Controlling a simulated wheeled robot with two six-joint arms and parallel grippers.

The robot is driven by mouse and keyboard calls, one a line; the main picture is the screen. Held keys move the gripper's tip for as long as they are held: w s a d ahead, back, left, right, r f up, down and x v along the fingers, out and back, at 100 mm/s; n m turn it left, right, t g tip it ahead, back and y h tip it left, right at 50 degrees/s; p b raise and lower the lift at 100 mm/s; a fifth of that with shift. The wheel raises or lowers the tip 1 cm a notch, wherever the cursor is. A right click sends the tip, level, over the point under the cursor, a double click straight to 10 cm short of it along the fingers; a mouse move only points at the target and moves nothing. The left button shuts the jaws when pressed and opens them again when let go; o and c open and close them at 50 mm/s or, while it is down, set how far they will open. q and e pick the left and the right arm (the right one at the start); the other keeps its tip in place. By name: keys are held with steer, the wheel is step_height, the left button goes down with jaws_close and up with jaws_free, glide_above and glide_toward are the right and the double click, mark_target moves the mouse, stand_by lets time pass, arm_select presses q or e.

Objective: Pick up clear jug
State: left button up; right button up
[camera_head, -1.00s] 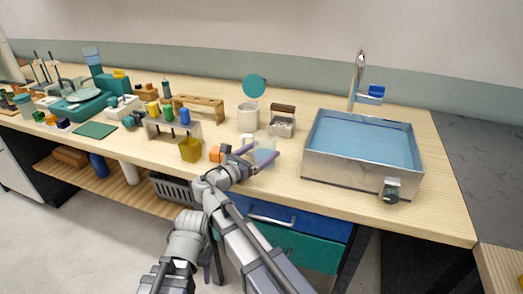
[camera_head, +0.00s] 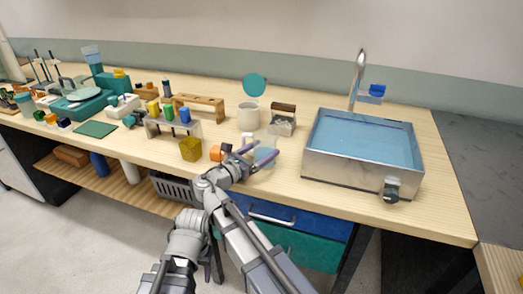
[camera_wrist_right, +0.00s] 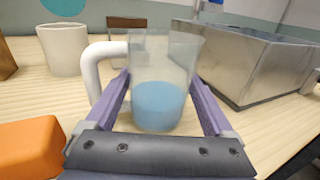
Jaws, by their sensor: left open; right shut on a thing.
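The clear jug (camera_head: 266,154) is see-through, with blue liquid in its lower half and a white handle. It is upright near the front edge of the bench, left of the sink. In the right wrist view the jug (camera_wrist_right: 163,88) fills the middle, its handle on the left. My right gripper (camera_head: 258,156) is shut on the jug, with one purple finger on each side of its body. I cannot tell whether the jug's base touches the bench. My left gripper is not clearly in view.
An orange block (camera_head: 216,153) and a yellow block (camera_head: 190,149) are left of the jug. A white mug (camera_head: 248,116) and a small box (camera_head: 282,120) stand behind it. The metal sink (camera_head: 345,167) is close on the right.

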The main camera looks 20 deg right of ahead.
step_height(320, 180, up, 10)
steer(key=p, duration=0.9)
steer(key=shift+p, duration=0.3)
